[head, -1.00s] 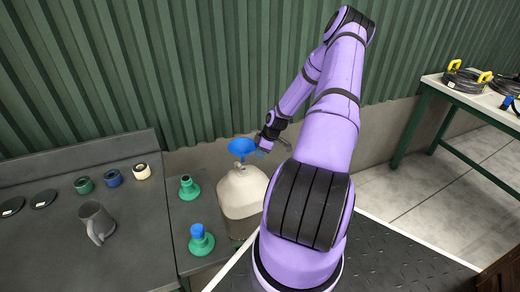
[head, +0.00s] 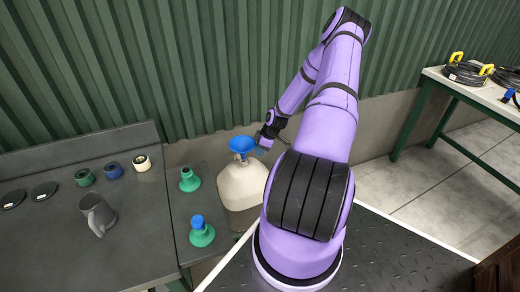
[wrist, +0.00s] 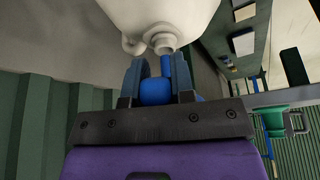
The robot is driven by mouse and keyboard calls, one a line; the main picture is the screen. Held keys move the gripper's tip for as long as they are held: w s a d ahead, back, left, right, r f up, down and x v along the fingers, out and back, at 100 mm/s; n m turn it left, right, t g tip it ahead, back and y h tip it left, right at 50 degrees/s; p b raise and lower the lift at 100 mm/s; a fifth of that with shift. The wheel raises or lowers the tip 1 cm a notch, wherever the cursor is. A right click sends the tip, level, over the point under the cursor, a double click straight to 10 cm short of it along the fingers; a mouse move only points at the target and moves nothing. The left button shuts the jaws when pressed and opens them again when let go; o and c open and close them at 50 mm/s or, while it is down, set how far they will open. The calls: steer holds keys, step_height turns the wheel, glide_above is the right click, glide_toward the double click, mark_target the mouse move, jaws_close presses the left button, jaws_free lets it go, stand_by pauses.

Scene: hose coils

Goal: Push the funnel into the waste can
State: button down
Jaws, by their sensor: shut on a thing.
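The blue funnel (head: 242,144) is upright with its wide mouth up, directly over the neck of the waste can. The waste can (head: 240,187) is a cream-white jug, darker toward its base, standing between the workbench and my arm. My gripper (head: 261,142) is at the funnel's right side, shut on it. In the wrist view the two fingers (wrist: 157,75) hold the blue funnel (wrist: 155,92) between them. Its narrow blue part points to the white neck of the can (wrist: 163,42). I cannot tell how far the stem is inside the neck.
Two green stands (head: 190,179), one with a blue top (head: 198,222), are left of the can. A grey mug (head: 97,215) and several rings and discs are on the dark workbench (head: 130,240). A green corrugated wall is behind. A table (head: 470,95) with hose coils stands right.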

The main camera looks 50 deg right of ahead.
steer(key=shift+f, duration=1.2)
stand_by(0.4)
steer(key=c, duration=0.9)
jaws_free()
steer(key=shift+v, duration=2.25)
steer(key=v, duration=1)
steer(key=shift+s+r, duration=0.1)
steer(key=shift+r, duration=0.35)
